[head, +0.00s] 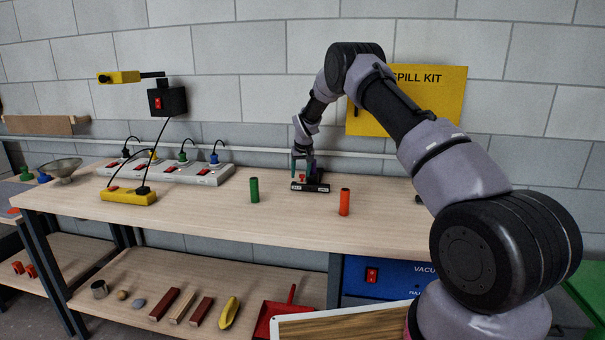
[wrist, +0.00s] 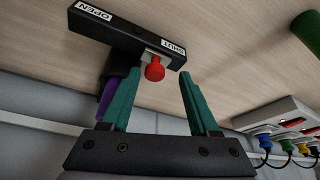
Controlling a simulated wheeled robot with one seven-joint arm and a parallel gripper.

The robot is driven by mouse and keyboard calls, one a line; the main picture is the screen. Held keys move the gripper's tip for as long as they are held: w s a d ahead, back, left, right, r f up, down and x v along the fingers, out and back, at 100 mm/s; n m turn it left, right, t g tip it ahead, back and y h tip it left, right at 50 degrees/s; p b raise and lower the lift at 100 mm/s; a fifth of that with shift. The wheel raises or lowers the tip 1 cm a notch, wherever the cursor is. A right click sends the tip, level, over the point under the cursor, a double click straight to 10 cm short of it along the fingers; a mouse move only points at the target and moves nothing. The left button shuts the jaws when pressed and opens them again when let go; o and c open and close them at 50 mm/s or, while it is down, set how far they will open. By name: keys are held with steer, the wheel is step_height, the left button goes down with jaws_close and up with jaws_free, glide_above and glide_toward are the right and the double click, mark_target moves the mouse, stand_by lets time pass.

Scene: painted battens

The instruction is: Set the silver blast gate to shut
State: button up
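The blast gate shows in the wrist view as a black bar (wrist: 125,34) with an OPEN label at its left end and a SHUT label at its right end. A red knob (wrist: 155,71) on a small pale metal tab sits toward the SHUT end. In the head view the gate (head: 311,188) is on the bench below my gripper (head: 302,165). My gripper's teal fingers (wrist: 157,80) are apart, with the red knob between their tips and a gap on each side. A purple part (wrist: 106,98) is partly hidden behind the left finger.
A green cylinder (head: 254,190) stands left of the gate and an orange cylinder (head: 345,202) right of it. A white power strip (head: 200,173) with plugs lies at the back left, and a yellow block (head: 128,197) in front of it. The bench front is clear.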

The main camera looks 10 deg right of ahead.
steer(key=shift+d+r, duration=0.1)
steer(key=v, duration=1)
steer(key=shift+r, duration=0.3)
steer(key=shift+s, duration=0.1)
steer(key=s+d+r+m+t+y, duration=0.1)
steer(key=s+d+r, duration=0.3)
steer(key=s+r, duration=0.75)
steer(key=s+d+r+m, duration=0.2)
steer(key=s+d+r, duration=0.2)
steer(key=s+r, duration=0.7)
steer(key=s+d+r+m+t, duration=0.1)
steer(key=s+d+m, duration=0.1)
steer(key=s, duration=2.6)
steer(key=shift+s+d+r+t+y, duration=0.2)
steer(key=shift+s+r+t+y, duration=0.1)
steer(key=shift+s+r, duration=0.05)
